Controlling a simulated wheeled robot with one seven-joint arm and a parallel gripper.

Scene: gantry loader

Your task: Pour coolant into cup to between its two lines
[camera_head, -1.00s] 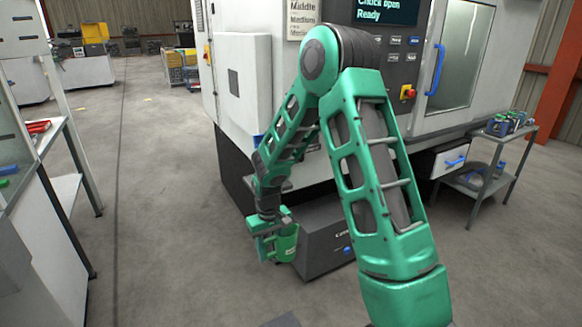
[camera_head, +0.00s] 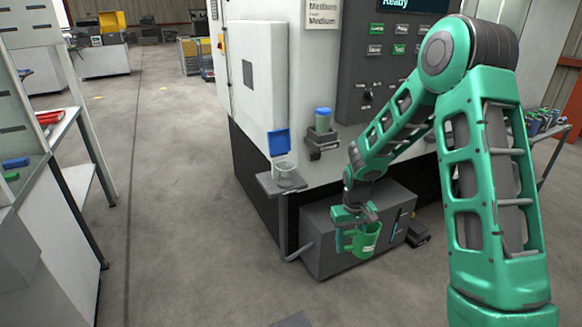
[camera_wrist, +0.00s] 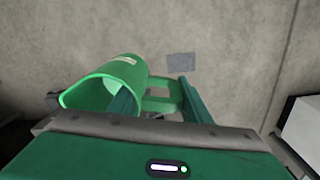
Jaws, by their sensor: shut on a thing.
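My gripper (camera_head: 352,217) is shut on a green jug (camera_head: 364,241) and holds it upright in the air in front of the grey box at the machine's foot. In the wrist view the jug (camera_wrist: 117,80) shows its open mouth and a pale label, with my fingers (camera_wrist: 158,100) at its handle; what is inside cannot be seen. A clear cup (camera_head: 284,173) stands on a small shelf (camera_head: 271,187) on a post, left of the jug and apart from it. The lines on the cup are too small to make out.
A blue panel (camera_head: 278,143) stands behind the cup. A holder with a green, blue-topped container (camera_head: 323,120) is on the machine wall. The grey box (camera_head: 325,223) is beside the jug. A workbench (camera_head: 60,130) is at left; the floor between is clear.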

